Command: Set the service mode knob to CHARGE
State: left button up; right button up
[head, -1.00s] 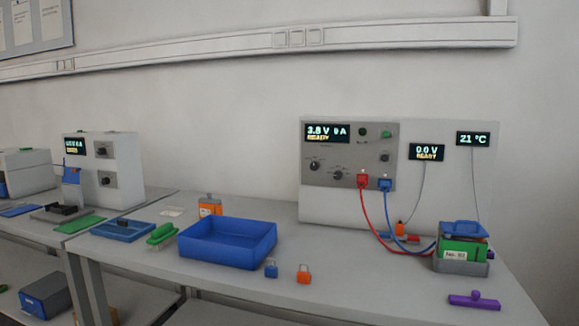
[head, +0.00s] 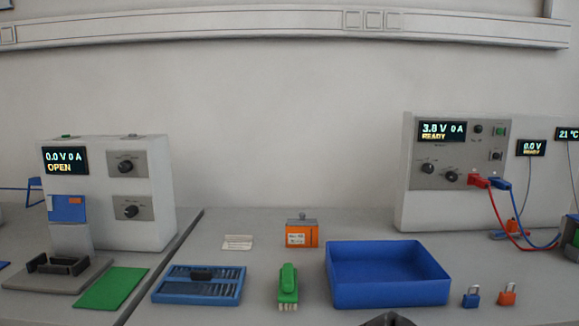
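The right cycler (head: 405,195) has a grey panel with a display reading 3.8 V 0 A READY. Two dark knobs, a left knob (head: 428,168) and a lower right knob (head: 451,177), sit below the display. The left cycler (head: 150,185) reads 0.0 V 0 A OPEN and has an upper knob (head: 126,167) and a lower knob (head: 130,211). The labels are too small to read, so I cannot tell which knob is the service mode knob. A dark piece, possibly my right gripper (head: 388,320), just enters at the bottom edge, away from all knobs. My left gripper is not in view.
Red and blue plugs (head: 480,181) are in the right cycler's panel, with cables trailing right.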

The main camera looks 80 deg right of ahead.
aim_at(428, 168)
jog(key=i, duration=0.65)
jog(key=z, duration=3.05)
